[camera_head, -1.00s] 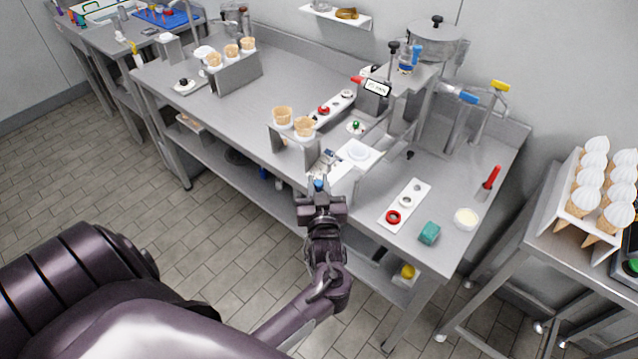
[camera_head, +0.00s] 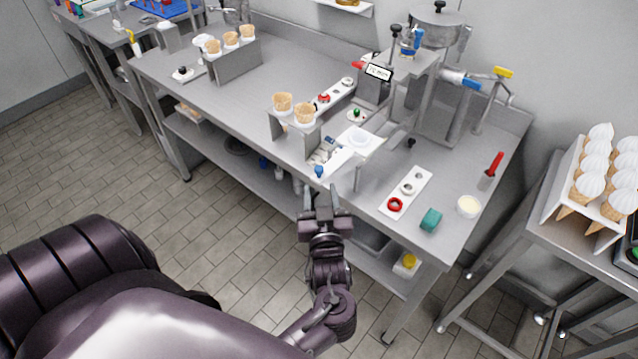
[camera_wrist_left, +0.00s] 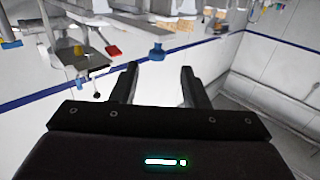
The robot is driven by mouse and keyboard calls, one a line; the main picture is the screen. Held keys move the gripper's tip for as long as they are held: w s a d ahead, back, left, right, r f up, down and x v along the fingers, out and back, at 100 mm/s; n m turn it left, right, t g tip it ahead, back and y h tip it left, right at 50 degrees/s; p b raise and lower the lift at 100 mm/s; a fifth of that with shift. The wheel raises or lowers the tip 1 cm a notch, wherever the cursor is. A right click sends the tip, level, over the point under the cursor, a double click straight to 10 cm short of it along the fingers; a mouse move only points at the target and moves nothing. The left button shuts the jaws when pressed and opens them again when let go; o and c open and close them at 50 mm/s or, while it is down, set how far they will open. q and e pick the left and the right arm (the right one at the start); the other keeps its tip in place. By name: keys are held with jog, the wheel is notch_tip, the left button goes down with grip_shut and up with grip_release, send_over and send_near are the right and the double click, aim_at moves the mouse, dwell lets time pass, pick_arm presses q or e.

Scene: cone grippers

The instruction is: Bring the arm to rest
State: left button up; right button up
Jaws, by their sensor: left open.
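My left gripper (camera_head: 322,196) is in front of the steel workbench (camera_head: 410,246), close to its front edge. Its two fingers stand apart with nothing between them; they also show in the left wrist view (camera_wrist_left: 160,88). A blue knob (camera_head: 319,171) at the bench's front edge lies just beyond the fingertips, apart from them. The same knob shows ahead of the fingers in the left wrist view (camera_wrist_left: 157,52). My right gripper is in neither view.
A holder with two empty cones (camera_head: 293,132) and a machine with a hopper (camera_head: 436,28) stand on the bench. A white strip with rings (camera_head: 405,194), a teal sponge (camera_head: 431,219) and a bowl (camera_head: 468,207) lie at right. Tiled floor is clear in front.

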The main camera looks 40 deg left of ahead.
pick_arm(q)
jog(key=shift+s+d, duration=0.25)
jog(key=shift+s, duration=0.05)
jog(key=shift+f, duration=0.1)
jog(key=s+d+f+m+g+h+b, duration=0.1)
jog(key=s+d+f+m+h, duration=0.15)
jog(key=f, duration=0.85)
jog(key=s+d+f+m+g+h, duration=0.2)
jog(key=f+m+h, duration=0.1)
jog(key=f, duration=0.9)
jog(key=s+d+f+m+g+h+b, duration=0.1)
jog(key=s+d+f+m+h, duration=0.15)
jog(key=f, duration=0.85)
jog(key=s+a+f+m+g+h, duration=0.1)
jog(key=s+f+g, duration=0.3)
jog(key=s+f, duration=0.5)
jog(key=s+f+m+g+h+b, duration=0.1)
jog(key=s+f+g, duration=0.3)
jog(key=s+f, duration=0.5)
jog(key=s+h, duration=0.1)
jog(key=s, duration=0.9)
jog(key=shift+a+f+m+g+h, duration=0.3)
jog(key=shift+a+g, duration=0.1)
